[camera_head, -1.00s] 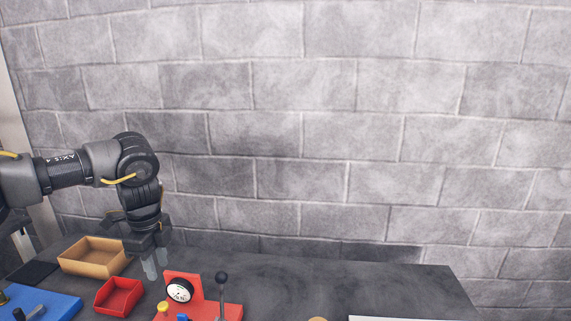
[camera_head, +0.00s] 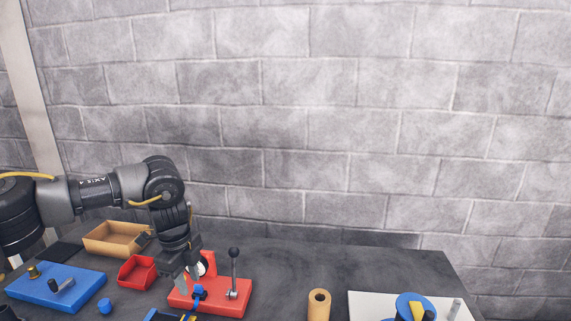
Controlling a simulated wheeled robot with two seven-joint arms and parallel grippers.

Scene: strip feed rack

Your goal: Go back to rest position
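My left gripper (camera_head: 190,274) hangs from my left arm, which comes in from the left. It points down in front of the red fixture (camera_head: 222,305) and partly covers its gauge. Its fingertips are small in view and look spread apart, with nothing visible between them. The red fixture carries a black-knobbed lever (camera_head: 234,265). My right gripper is not in view.
A cardboard-coloured bin (camera_head: 108,251) and a red bin (camera_head: 136,272) stand left of my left gripper. A blue plate (camera_head: 60,292) lies at the left front. A tan roll (camera_head: 319,304) and a white board (camera_head: 365,302) are on the right. The dark table's back middle is clear.

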